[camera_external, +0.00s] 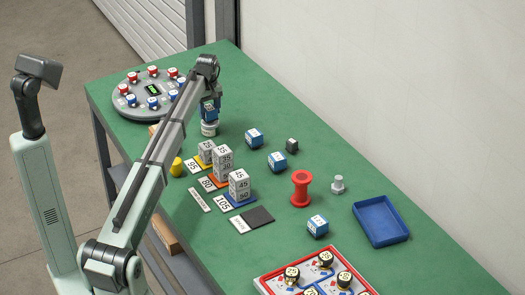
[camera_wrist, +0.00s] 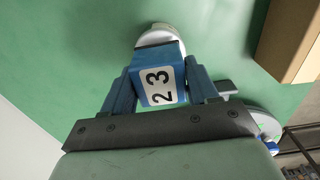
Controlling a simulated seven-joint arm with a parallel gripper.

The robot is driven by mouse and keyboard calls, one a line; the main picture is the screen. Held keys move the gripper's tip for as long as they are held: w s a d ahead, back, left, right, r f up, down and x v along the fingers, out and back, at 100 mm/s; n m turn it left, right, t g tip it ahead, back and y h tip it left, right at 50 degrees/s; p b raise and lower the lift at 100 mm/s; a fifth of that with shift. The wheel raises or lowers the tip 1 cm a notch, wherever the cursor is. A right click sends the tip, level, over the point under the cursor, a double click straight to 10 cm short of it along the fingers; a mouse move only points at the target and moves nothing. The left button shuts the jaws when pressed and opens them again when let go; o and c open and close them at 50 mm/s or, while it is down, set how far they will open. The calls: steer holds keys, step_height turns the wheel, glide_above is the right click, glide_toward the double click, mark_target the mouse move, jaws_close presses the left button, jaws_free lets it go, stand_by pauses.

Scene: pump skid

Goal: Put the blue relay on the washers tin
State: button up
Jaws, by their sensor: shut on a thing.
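My gripper (camera_external: 209,100) is shut on a blue relay (camera_external: 210,113) near the far end of the green table. In the wrist view the relay (camera_wrist: 160,85) shows a white face marked 23, between the two fingers (camera_wrist: 160,92). A small white round tin (camera_external: 209,129), which I take for the washers tin, stands directly below the relay. Its pale rim also shows in the wrist view (camera_wrist: 160,33), just beyond the relay. I cannot tell whether relay and tin touch. The tin's label is not readable.
A round grey station (camera_external: 150,93) with red and blue pieces stands left of my gripper. Stacked grey blocks (camera_external: 222,162) on numbered cards are nearby. Loose blue relays (camera_external: 253,138), a red spool (camera_external: 300,188) and a blue tray (camera_external: 381,221) lie rightward.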

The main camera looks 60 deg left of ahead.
mark_target(211, 109)
steer(key=shift+f, duration=0.15)
steer(key=o, duration=1.1)
steer(key=shift+o, duration=0.2)
step_height(211, 109, up, 12)
steer(key=shift+r, duration=0.2)
